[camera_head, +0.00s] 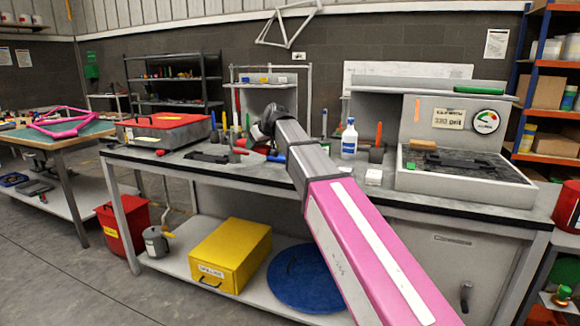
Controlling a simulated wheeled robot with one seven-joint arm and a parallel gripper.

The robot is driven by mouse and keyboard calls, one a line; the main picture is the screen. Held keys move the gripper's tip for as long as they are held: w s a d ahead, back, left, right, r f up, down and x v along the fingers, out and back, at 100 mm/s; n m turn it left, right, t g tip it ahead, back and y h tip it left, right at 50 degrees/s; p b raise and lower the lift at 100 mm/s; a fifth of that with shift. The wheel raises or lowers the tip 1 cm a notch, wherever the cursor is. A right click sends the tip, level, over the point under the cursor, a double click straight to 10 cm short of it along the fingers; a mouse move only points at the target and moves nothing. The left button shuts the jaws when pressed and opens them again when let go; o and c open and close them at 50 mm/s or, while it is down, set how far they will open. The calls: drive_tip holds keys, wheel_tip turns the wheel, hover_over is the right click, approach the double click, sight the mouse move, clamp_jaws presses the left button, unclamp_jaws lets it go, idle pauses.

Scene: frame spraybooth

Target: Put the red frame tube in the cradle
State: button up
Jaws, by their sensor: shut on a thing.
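My gripper (262,130) is dark and sits over the middle of the long workbench, at the far end of my pink and grey arm. It is shut, with its fingertips mostly hidden. A short red piece, seemingly the red frame tube (240,151), shows just below and left of it; the rest of the piece is hidden or too small to make out. A low dark fixture (207,157), possibly the cradle, lies on the bench left of the gripper. I cannot tell whether the red piece touches the bench or the fixture.
A red-lidded case (164,121) stands at the bench's left end. A spray bottle (349,139), a dark holder (376,155) and a grey booth with a gauge (440,185) stand to the right. Upright tools line the back. The bench's front strip is partly clear.

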drive_tip(key=w+d+f, duration=0.3)
drive_tip(key=w+d, duration=0.1)
drive_tip(key=w, duration=0.1)
drive_tip(key=w+d+f, duration=0.2)
drive_tip(key=shift+w+d+f, duration=0.1)
drive_tip(key=shift+w+f, duration=0.15)
drive_tip(key=shift+f, duration=0.1)
drive_tip(key=shift+d+f, duration=0.1)
drive_tip(key=shift+f, duration=2)
drive_tip(key=o, duration=1.1)
drive_tip(key=shift+f, duration=0.1)
